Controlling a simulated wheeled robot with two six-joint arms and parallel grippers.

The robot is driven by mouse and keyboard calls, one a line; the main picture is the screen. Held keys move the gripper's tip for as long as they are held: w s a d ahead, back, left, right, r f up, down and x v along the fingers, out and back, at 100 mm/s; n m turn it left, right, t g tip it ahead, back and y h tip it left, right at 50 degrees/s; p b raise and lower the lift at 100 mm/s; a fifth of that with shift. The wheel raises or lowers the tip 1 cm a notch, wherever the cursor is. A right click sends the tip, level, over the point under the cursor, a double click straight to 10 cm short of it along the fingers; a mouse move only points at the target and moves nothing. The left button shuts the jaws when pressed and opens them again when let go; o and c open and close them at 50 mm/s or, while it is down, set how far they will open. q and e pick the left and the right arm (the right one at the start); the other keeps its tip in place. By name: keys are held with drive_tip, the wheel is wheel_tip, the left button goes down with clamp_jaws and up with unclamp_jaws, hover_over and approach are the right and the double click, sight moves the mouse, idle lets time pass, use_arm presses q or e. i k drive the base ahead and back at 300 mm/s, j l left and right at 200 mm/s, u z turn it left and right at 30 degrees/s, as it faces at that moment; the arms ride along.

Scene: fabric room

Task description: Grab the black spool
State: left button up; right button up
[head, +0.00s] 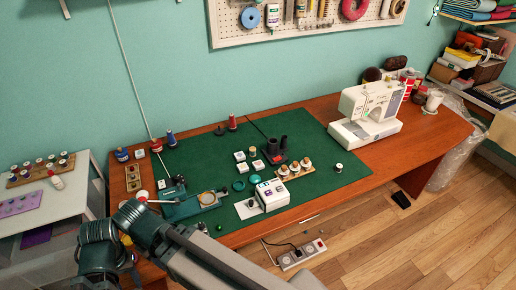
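A small dark, black-looking spool (220,130) stands at the back edge of the green mat, just left of a red spool (232,122). Its exact colour is hard to tell at this size. Two black upright cylinders (275,148) stand on a dark base in the middle of the mat; I cannot tell whether they are spools. One of my arms crosses the lower left foreground, over the table's left front corner. Neither gripper's fingers show, and nothing is seen held.
The green mat (320,148) covers much of the wooden table (418,138). A sewing machine (367,108) stands at right. Blue spools (171,138), a wooden spool tray (296,171), a white box (272,194) and a teal device (190,207) take up room. The mat's back right is clear.

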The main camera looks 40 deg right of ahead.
sight(340, 167)
drive_tip(key=z, duration=2.15)
drive_tip(key=i+l, duration=0.1)
drive_tip(key=l, duration=0.25)
drive_tip(key=i+l, duration=0.15)
drive_tip(key=l, duration=0.25)
drive_tip(key=i+l, duration=0.1)
drive_tip(key=l, duration=0.25)
drive_tip(key=i+l, duration=0.15)
drive_tip(key=l, duration=0.2)
drive_tip(key=i+l, duration=0.1)
drive_tip(key=l, duration=0.3)
drive_tip(key=i+l, duration=0.1)
drive_tip(key=l, duration=0.25)
